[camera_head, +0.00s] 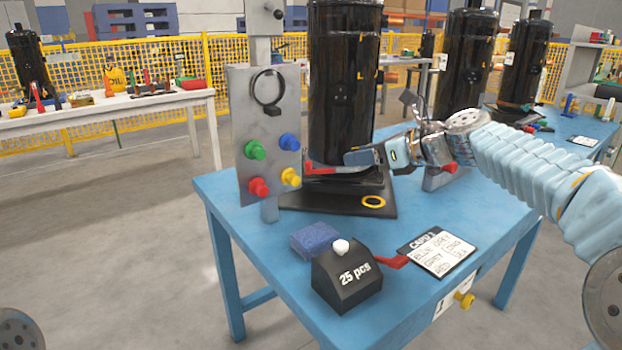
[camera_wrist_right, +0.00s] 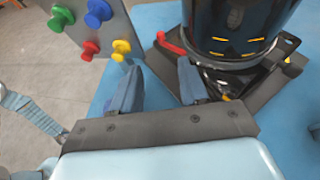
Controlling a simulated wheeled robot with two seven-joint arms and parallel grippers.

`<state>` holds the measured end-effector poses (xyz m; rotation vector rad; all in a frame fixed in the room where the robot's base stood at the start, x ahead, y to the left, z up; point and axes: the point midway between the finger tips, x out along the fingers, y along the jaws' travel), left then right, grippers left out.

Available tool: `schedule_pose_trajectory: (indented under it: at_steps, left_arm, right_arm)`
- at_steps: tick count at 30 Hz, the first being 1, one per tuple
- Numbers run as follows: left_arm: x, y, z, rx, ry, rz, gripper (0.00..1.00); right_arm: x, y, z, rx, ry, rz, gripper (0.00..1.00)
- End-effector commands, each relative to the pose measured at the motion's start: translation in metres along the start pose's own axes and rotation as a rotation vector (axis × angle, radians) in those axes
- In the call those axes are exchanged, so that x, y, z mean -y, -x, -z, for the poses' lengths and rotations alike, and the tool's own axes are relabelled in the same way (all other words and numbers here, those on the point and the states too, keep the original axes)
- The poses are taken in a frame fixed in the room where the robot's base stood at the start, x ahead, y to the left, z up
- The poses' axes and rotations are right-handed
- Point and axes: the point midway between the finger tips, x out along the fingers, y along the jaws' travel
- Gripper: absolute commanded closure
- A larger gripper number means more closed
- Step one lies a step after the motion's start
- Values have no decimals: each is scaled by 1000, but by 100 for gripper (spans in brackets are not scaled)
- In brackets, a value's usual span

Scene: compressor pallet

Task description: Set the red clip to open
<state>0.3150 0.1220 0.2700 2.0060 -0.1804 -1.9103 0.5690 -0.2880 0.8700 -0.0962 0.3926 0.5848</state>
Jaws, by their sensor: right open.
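The red clip (camera_head: 322,169) sits low at the front of the black compressor (camera_head: 343,85), on the left side of its foot. It also shows in the right wrist view (camera_wrist_right: 171,44), near the left edge of the compressor's base. My right gripper (camera_head: 358,158) reaches in from the right, low in front of the compressor. In the wrist view its two blue fingers (camera_wrist_right: 158,85) are apart with nothing between them. The clip lies just beyond the fingertips, and I see no contact. Part of the clip's right end is hidden behind the finger in the head view. My left gripper is out of view.
A grey panel (camera_head: 238,135) with green, blue, red and yellow knobs stands left of the compressor. A black "25 pcs" box (camera_head: 346,278), blue block (camera_head: 314,240) and label card (camera_head: 440,252) lie on the blue table's (camera_head: 240,206) front. More compressors stand behind.

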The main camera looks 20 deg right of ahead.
Motion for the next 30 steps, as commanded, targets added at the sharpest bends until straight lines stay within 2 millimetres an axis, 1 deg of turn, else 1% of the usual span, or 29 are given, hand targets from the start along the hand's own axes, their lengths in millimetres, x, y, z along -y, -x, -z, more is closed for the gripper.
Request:
schedule_pose_trajectory:
  at_steps: [5,8,15,18,21,24,30]
  left_arm:
    - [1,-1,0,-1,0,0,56]
    - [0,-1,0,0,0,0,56]
    - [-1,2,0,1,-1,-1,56]
    - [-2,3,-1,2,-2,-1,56]
    - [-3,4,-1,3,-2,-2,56]
    - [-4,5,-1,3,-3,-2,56]
    - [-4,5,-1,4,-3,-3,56]
  right_arm:
    - [3,-15,0,4,-6,-1,56]
    - [2,-33,-1,5,-5,-4,56]
    - [2,-89,-1,4,-6,-4,56]
    - [2,-109,-2,4,-5,-4,56]
    - [2,-125,-2,5,-5,-2,56]
    - [2,-135,-2,4,-4,-2,56]
    - [2,-142,-1,5,-5,0,56]
